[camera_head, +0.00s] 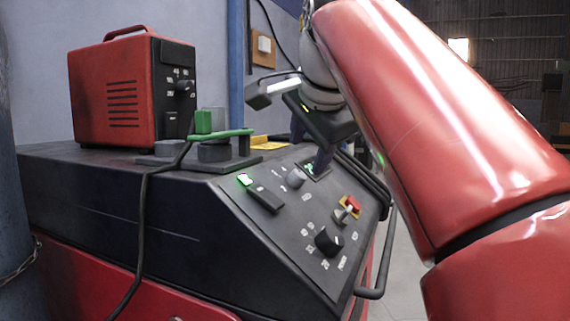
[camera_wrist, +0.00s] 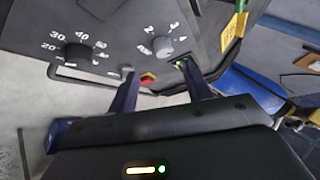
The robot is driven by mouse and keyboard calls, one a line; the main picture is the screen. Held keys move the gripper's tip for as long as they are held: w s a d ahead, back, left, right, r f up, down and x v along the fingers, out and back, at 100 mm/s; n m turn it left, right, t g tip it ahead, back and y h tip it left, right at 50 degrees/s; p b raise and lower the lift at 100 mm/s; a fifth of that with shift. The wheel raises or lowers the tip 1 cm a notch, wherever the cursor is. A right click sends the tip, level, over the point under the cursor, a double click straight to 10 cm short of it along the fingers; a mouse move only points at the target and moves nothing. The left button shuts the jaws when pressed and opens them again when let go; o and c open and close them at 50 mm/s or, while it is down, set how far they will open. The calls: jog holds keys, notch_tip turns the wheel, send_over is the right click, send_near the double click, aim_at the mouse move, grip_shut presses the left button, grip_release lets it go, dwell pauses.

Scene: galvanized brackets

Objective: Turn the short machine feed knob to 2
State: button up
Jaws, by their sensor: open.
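A short grey knob (camera_head: 295,178) stands on the sloped dark control panel (camera_head: 300,255). It also shows in the wrist view (camera_wrist: 162,46), with a 2 and other small marks around it. Which mark it points to is too small to tell. A larger black knob (camera_head: 328,241) sits lower on the panel; in the wrist view (camera_wrist: 77,53) it has marks of 20 to 50. My gripper (camera_wrist: 158,72) is open and empty. Its fingers are spread on either side below the grey knob in the wrist view, apart from it. In the head view my gripper (camera_head: 312,150) hangs over the panel's upper end.
A red box (camera_head: 115,90) and a green-handled clamp (camera_head: 215,135) stand on top. A dark rail (camera_head: 388,250) runs along the right edge.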

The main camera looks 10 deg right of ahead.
aim_at(300, 174)
jog(key=b+x, duration=0.1)
jog(key=x, duration=0.7)
jog(key=shift+w+r+b, duration=0.15)
jog(key=shift+b, duration=0.15)
jog(key=c, duration=1)
